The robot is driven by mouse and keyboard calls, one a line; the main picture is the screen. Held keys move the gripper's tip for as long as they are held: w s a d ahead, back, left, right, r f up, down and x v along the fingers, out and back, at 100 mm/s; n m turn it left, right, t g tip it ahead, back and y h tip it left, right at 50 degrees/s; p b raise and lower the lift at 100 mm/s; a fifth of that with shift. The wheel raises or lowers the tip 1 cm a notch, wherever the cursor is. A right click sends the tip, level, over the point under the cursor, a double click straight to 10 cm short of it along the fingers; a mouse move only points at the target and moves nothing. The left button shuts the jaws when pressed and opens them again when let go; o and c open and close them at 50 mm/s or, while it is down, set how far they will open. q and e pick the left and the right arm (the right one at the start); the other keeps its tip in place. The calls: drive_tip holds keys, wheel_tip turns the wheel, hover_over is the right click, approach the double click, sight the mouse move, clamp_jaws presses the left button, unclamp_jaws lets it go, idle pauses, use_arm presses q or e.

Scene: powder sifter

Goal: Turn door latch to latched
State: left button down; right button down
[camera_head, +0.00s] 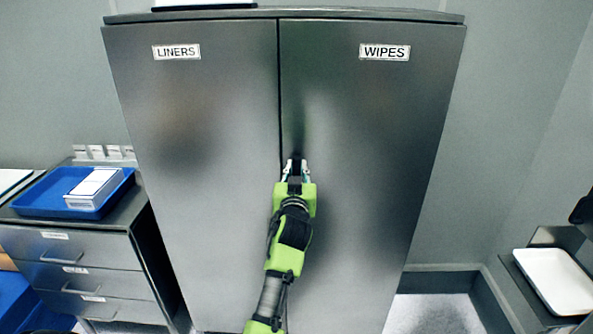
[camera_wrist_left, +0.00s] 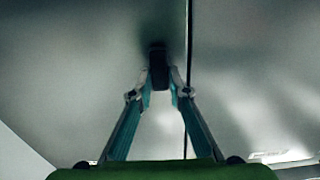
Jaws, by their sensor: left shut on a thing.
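The grey metal cabinet has two closed doors, a left one (camera_head: 190,120) labelled LINERS and a right one (camera_head: 365,130) labelled WIPES. The dark door latch (camera_head: 297,166) is on the right door, close beside the seam. My left gripper (camera_head: 296,168) is shut on the latch, in front of the doors. In the left wrist view the latch (camera_wrist_left: 159,68) is a small dark block between the two fingertips (camera_wrist_left: 160,88), close to the dark seam. It looks upright, but the fingers partly cover it, so its exact turn is hard to tell.
A drawer unit (camera_head: 75,255) stands at the left, with a blue tray (camera_head: 40,203) holding a pale box (camera_head: 94,187) on top. A white tray (camera_head: 553,281) lies on a dark stand at the lower right. Bare floor (camera_head: 432,315) shows right of the cabinet.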

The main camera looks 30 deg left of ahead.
use_arm(q)
drive_tip(key=shift+n, duration=0.3)
drive_tip(key=c, duration=2)
unclamp_jaws()
drive_tip(key=shift+c, duration=0.2)
drive_tip(key=shift+o, duration=0.6)
drive_tip(key=shift+w+a+f, duration=0.15)
drive_tip(key=shift+w+f, duration=0.05)
drive_tip(key=shift+w, duration=0.05)
drive_tip(key=v, duration=0.7)
drive_tip(key=shift+s, duration=0.2)
drive_tip(key=shift+d, duration=0.2)
